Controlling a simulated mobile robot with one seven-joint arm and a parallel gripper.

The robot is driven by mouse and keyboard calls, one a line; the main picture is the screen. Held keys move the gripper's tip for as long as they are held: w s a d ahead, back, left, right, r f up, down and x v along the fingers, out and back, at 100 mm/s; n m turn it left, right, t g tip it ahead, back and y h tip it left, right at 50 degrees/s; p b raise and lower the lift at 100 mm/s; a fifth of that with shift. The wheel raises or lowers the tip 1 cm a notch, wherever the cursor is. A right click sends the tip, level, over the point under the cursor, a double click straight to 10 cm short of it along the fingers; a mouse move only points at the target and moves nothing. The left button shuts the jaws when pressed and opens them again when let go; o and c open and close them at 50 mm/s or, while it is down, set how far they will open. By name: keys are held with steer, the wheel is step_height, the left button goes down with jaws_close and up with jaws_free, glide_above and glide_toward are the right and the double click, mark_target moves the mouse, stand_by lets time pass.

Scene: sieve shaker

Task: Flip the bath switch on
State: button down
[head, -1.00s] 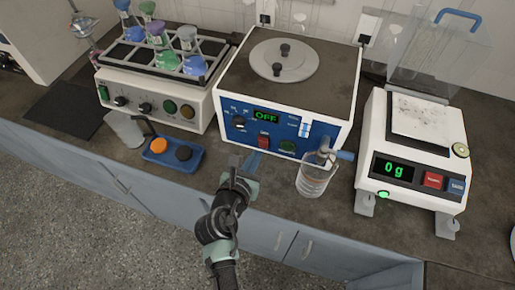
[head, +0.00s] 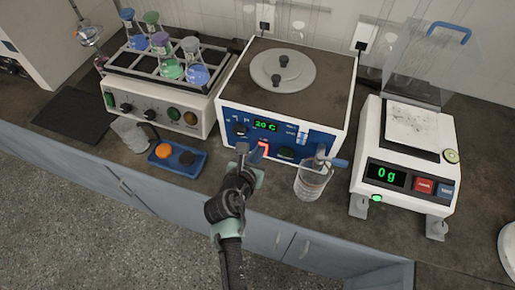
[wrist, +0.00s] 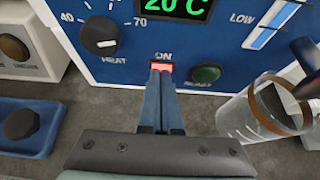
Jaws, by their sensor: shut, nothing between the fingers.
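The water bath (head: 335,88) is a white box with a blue front panel and a round grey lid on top. Its display (head: 266,125) reads 20 C in green, also in the wrist view (wrist: 175,7). The bath switch (wrist: 163,66) glows red under the label ON; in the head view it shows as a red glow (head: 264,147). My gripper (wrist: 160,70) is shut and empty, its blue fingertips at the switch's lower edge, partly covering it. In the head view my gripper (head: 255,153) is in front of the panel.
A heat knob (wrist: 100,35) and a green reset button (wrist: 205,74) flank the switch. A glass beaker (head: 311,180) stands under the tap at right. A blue tray (head: 178,159) with orange and dark pieces lies at left. A scale (head: 408,150) stands further right.

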steer(key=shift+f, duration=0.1)
steer(key=shift+r+p, duration=0.75)
steer(key=shift+p, duration=0.3)
steer(key=shift+s+a, duration=0.1)
